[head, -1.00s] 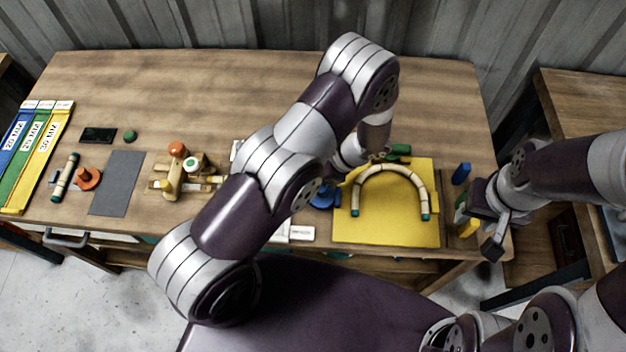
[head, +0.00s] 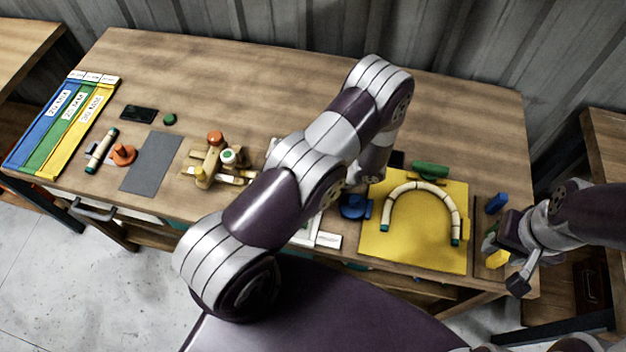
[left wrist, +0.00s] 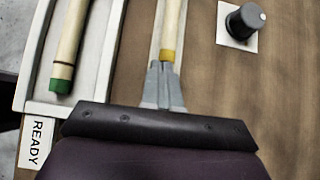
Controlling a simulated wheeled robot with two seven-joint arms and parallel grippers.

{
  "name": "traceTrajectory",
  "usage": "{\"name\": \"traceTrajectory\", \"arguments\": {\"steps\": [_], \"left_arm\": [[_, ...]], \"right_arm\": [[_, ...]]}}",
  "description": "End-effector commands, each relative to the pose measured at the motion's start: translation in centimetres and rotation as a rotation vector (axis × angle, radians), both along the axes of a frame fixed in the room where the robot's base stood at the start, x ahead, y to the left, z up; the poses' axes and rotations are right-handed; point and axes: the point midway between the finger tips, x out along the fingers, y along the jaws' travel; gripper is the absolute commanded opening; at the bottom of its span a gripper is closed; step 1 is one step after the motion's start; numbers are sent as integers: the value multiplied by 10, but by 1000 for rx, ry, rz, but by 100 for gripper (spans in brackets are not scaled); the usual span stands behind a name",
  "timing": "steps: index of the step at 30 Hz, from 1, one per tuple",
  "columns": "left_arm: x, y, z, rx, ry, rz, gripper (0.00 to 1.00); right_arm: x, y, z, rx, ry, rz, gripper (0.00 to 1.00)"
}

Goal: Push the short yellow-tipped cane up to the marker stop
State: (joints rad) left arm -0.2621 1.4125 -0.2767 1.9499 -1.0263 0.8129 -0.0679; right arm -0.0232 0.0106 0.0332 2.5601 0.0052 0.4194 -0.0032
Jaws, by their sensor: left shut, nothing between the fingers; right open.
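In the left wrist view, the short yellow-tipped cane (left wrist: 171,25) lies lengthwise in a pale channel, its yellow end towards me. My left gripper (left wrist: 164,72) is shut and empty, its fingertips right at that yellow end and seeming to touch it. The cane's far end is out of this view. In the head view my left arm hides the cane and the left gripper. I cannot make out the marker stop. My right gripper (head: 515,267) is open by the table's right edge, near a yellow block (head: 498,259).
A green-tipped cane (left wrist: 68,45) lies in the tray marked READY (left wrist: 38,143), left of the channel. A dark knob (left wrist: 245,21) stands to the right. A bent cane (head: 420,187) rests on a yellow board (head: 415,245). A wooden fixture (head: 212,165) stands left of my arm.

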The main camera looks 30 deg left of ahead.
Motion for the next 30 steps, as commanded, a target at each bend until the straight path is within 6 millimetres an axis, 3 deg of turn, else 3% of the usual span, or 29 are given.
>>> {"name": "traceTrajectory", "arguments": {"steps": [7,18,30], "left_arm": [[-1,4,-1,1,0,1,0],[-16,66,-2,0,-1,4,0],[-18,70,1,2,3,2,0]], "right_arm": [[0,0,-2,0,0,0,43],[0,0,-20,0,0,0,43],[0,0,-18,0,0,0,43]]}}
